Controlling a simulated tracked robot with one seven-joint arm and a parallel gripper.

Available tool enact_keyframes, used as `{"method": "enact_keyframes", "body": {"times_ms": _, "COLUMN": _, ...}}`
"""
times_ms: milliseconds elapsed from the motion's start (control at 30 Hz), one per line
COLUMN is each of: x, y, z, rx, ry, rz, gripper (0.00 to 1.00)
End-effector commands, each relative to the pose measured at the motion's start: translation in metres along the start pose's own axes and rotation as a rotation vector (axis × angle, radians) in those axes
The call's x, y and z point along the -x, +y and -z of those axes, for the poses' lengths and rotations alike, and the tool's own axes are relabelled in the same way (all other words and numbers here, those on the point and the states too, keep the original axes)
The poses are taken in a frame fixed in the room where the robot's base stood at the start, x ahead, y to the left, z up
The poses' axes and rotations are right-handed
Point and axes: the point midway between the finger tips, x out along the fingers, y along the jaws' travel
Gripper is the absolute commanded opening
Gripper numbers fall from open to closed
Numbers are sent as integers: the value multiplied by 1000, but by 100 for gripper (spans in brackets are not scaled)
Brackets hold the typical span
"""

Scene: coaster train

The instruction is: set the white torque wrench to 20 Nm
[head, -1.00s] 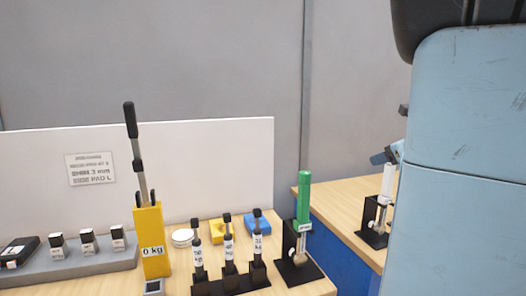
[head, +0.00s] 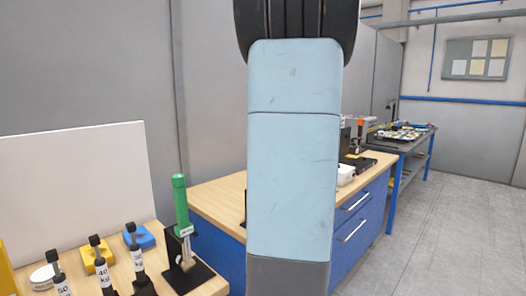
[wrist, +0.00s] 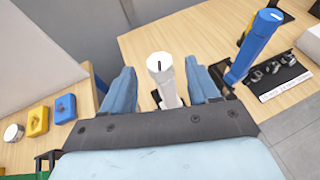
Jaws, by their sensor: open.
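The white torque wrench (wrist: 160,64) stands upright in the wrist view, its round top towards the camera with a dark mark on it. Its lower part is hidden by my gripper, and no scale can be read. My gripper (wrist: 159,72) is open, with one blue finger on each side of the white wrench. I see a gap on both sides, but I cannot tell how far down the fingers reach. In the head view my arm hides the white wrench and my gripper.
A blue wrench (wrist: 254,46) stands close to the right finger, beside a black tray of small metal parts (wrist: 281,73). A green wrench (head: 181,205) stands in a black holder on the nearer table. Black-handled tools (head: 103,272) and yellow (head: 97,256) and blue (head: 139,237) blocks are left of it.

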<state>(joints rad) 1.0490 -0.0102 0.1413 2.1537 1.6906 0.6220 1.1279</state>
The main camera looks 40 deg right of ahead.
Motion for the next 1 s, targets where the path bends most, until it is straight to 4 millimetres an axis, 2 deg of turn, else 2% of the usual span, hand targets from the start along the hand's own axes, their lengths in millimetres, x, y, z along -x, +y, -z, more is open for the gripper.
{"method": "enact_keyframes", "body": {"times_ms": 100, "x": -18, "y": 0, "z": 0, "rx": -1, "ry": 0, "rz": -2, "gripper": 60}}
{"method": "enact_keyframes", "body": {"times_ms": 300, "x": -37, "y": 0, "z": 0, "rx": 1, "ry": 0, "rz": -1, "gripper": 60}}
{"method": "enact_keyframes", "body": {"times_ms": 700, "x": -43, "y": 0, "z": 0, "rx": 1, "ry": 0, "rz": 1, "gripper": 60}}
{"method": "enact_keyframes", "body": {"times_ms": 1000, "x": -43, "y": -1, "z": 0, "rx": 1, "ry": 0, "rz": 1, "gripper": 32}}
